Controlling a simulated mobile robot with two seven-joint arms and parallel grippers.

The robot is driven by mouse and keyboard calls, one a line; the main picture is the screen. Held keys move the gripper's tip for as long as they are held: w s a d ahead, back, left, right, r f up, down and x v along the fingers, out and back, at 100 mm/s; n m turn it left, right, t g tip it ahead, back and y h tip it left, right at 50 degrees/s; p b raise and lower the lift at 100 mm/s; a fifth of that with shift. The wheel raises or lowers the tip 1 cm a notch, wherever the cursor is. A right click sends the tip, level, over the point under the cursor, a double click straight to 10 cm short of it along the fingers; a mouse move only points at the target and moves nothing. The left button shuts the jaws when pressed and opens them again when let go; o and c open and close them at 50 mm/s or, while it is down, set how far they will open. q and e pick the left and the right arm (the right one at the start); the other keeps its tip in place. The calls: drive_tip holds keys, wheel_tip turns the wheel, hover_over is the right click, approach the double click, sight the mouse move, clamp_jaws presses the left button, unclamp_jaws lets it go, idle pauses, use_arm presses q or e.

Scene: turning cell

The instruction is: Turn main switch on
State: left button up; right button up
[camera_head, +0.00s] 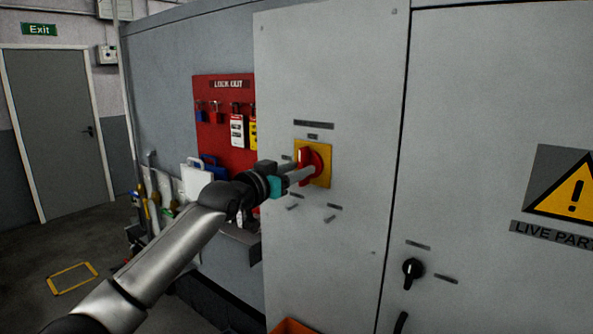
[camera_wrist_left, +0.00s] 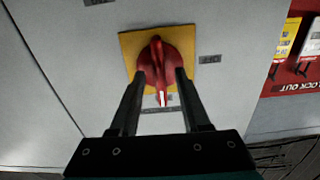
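The main switch is a red rotary handle (camera_head: 304,156) on a yellow square plate (camera_head: 326,161), on the grey cabinet front. In the left wrist view, the red handle (camera_wrist_left: 157,58) stands lengthwise in the picture. Its white-marked end points to the bottom of that view. My left gripper (camera_head: 300,168) is at the switch, its fingers reaching toward the plate. In the left wrist view, the fingertips (camera_wrist_left: 161,74) lie on either side of the handle, with narrow gaps showing, so it looks open around the handle. The right gripper is not in view.
A red lockout board (camera_head: 222,130) with padlocks and tags hangs left of the switch. A black rotary knob (camera_head: 412,272) sits lower right on the cabinet, near a yellow warning sign (camera_head: 570,190). An orange container (camera_head: 291,326) shows at the bottom edge. Open floor lies at left.

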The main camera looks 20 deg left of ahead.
use_arm(q)
drive_tip(key=b+v, duration=0.3)
drive_tip(key=v, duration=1.2)
drive_tip(key=shift+s+b, duration=0.15)
drive_tip(key=shift+b, duration=0.25)
